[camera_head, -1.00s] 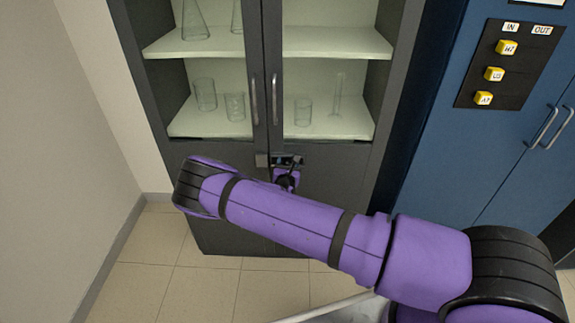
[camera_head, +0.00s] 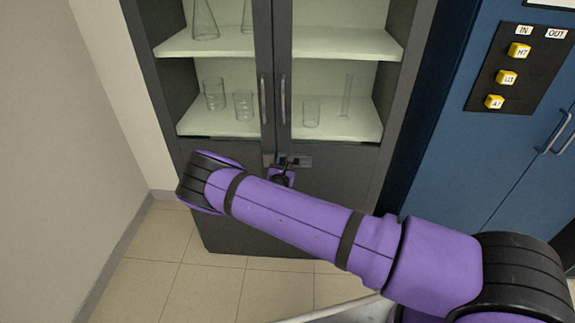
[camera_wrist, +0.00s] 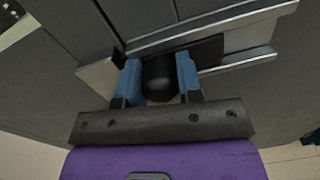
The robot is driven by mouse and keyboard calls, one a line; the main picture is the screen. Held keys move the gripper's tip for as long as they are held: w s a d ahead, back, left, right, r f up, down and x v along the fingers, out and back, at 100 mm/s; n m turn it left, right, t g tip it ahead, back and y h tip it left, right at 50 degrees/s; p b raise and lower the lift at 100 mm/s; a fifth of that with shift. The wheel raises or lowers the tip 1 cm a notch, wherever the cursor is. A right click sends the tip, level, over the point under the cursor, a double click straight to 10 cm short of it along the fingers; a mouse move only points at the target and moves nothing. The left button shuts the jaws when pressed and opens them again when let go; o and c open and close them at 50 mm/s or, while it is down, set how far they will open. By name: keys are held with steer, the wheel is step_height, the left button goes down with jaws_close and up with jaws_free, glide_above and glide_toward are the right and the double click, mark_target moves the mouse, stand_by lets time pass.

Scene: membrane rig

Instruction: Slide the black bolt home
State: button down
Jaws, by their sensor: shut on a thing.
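The black bolt (camera_wrist: 159,75) sits at the metal latch across the two cabinet doors, below the door handles. My gripper (camera_wrist: 158,88) is shut on the bolt's round black knob, with one blue finger on each side of it. In the head view my gripper (camera_head: 282,176) is small and partly hidden behind my arm. The latch plate (camera_head: 302,161) shows right of the door seam, and a small pale bracket (camera_head: 267,160) shows left of it. How far the bolt reaches into the bracket cannot be told.
The grey cabinet (camera_head: 335,190) has glassware on its shelves and two upright door handles (camera_head: 283,100). A blue cabinet (camera_head: 450,160) with a yellow-button panel (camera_head: 517,70) stands to the right. A wall is on the left; tiled floor lies below.

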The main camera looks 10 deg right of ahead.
steer(key=shift+a, duration=0.25)
steer(key=c, duration=0.8)
jaws_free()
steer(key=shift+a, duration=0.1)
steer(key=v, duration=1)
steer(key=shift+s+a, duration=0.1)
steer(key=shift+s, duration=0.25)
steer(key=shift+r, duration=0.15)
